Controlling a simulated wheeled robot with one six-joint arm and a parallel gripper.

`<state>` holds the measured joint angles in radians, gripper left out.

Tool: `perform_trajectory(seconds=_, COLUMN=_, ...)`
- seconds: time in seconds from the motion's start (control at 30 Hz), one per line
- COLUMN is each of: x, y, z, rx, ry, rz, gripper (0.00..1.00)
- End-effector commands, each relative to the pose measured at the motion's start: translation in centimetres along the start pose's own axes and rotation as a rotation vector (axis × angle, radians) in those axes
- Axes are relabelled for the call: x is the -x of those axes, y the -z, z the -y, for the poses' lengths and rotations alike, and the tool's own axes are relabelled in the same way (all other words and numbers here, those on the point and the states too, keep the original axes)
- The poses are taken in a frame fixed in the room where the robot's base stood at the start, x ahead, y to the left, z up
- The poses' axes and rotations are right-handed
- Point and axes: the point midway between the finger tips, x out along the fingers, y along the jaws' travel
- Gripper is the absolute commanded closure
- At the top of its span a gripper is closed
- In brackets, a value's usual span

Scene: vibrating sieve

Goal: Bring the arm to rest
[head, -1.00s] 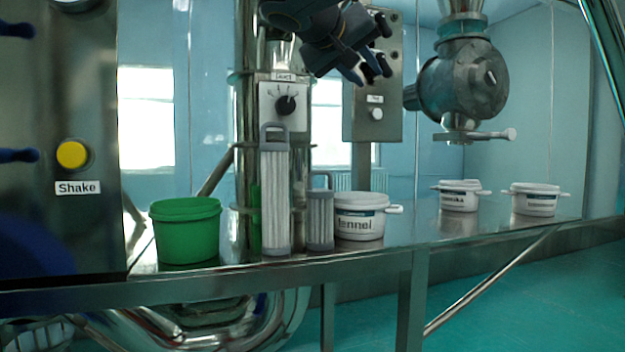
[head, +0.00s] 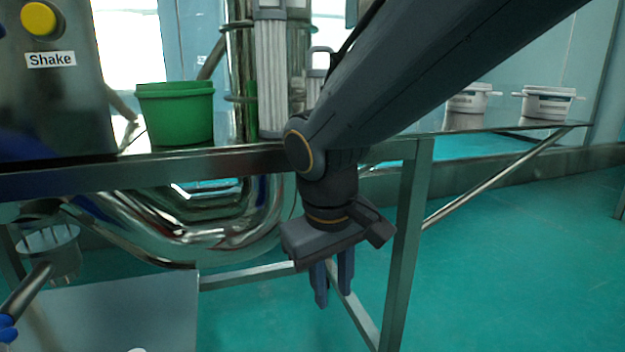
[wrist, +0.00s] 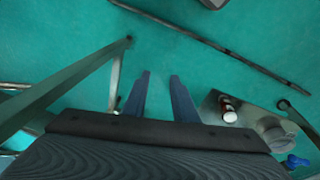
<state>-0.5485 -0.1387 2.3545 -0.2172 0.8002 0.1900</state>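My gripper (head: 334,292) hangs below my arm in the head view, pointing down in front of the steel table (head: 225,158) and lower than its top. In the wrist view its two fingers (wrist: 159,78) are apart with only green floor between them. It is open and holds nothing. My arm comes down from the upper right of the head view and hides part of the table top.
A green bucket (head: 175,115) and a tall grey ribbed filter (head: 270,75) stand on the table. Two white tubs (head: 470,100) (head: 547,104) stand at the right. A table leg (head: 405,250) is close to my gripper. A grey surface (head: 120,310) lies lower left.

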Motion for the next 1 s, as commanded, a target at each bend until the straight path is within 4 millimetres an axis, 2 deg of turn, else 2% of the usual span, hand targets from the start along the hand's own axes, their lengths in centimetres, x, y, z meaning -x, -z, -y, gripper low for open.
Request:
perform_trajectory(seconds=0.03, x=-1.5, y=-1.6, z=0.9, rx=0.0, ry=0.03, rz=0.025, gripper=0.75)
perform_trajectory(seconds=0.1, x=-3.0, y=-3.5, z=2.1, rx=-0.004, ry=0.073, rz=0.051, gripper=0.75)
perform_trajectory(seconds=0.3, x=-6.4, y=-8.5, z=5.0, rx=-0.024, ry=0.176, rz=0.117, gripper=0.75)
perform_trajectory(seconds=0.37, x=-7.0, y=-9.7, z=5.7, rx=-0.033, ry=0.2, rz=0.132, gripper=0.75)
perform_trajectory(seconds=0.4, x=-6.0, y=-9.3, z=5.1, rx=-0.044, ry=0.195, rz=0.127, gripper=0.75)
perform_trajectory(seconds=0.77, x=-2.0, y=-9.6, z=1.8, rx=-0.137, ry=0.175, rz=0.135, gripper=0.75)
perform_trajectory(seconds=1.0, x=2.1, y=-10.4, z=-1.8, rx=-0.238, ry=0.157, rz=0.146, gripper=0.75)
